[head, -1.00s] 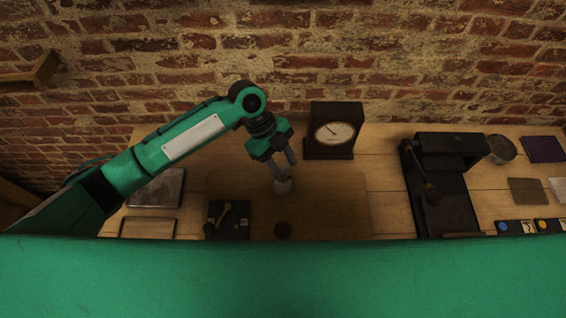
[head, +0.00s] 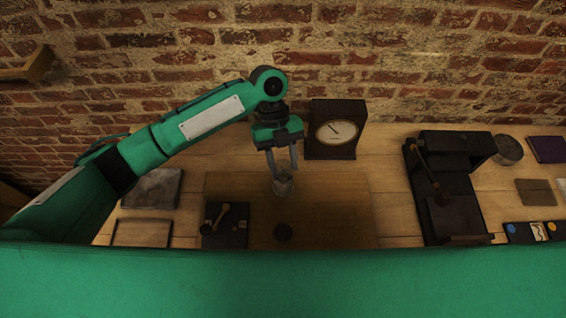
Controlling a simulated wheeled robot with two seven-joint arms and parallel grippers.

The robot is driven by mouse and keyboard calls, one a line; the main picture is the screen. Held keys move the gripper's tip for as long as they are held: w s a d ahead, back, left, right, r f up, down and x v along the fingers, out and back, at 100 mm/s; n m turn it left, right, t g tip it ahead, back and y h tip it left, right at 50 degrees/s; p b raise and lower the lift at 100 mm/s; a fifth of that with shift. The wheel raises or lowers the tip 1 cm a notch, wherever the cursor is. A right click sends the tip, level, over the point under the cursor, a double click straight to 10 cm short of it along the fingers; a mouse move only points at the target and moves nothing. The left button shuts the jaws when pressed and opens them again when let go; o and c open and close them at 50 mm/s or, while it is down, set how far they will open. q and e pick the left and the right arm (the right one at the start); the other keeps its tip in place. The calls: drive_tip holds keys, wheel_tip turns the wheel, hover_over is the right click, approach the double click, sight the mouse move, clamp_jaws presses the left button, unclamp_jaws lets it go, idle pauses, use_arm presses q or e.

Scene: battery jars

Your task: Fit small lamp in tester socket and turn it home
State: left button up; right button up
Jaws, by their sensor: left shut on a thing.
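My right gripper is not in view.
A dark dial meter (head: 336,130) stands behind the gripper, to its right. A large black apparatus (head: 447,190) stands farther right, with a round grey container (head: 508,150) beyond it. A grey slab (head: 152,188) lies left. The right part of the wooden board (head: 340,205) is clear.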

use_arm(q)
drive_tip(key=shift+f, duration=0.1)
idle(0.3)
drive_tip(key=shift+f+m+y+b, duration=0.1)
drive_tip(key=shift+m+y+b, duration=0.45)
drive_tip(key=shift+m, duration=0.25)
drive_tip(key=m+y+b, duration=0.1)
drive_tip(key=m, duration=0.1)
drive_tip(key=shift+m+y+b, duration=0.25)
drive_tip(key=shift+m+b, duration=0.1)
drive_tip(key=shift+m, duration=0.45)
drive_tip(key=shift+m+y, duration=0.4)
drive_tip(key=o, duration=1.1)
drive_tip(key=shift+o, duration=0.2)
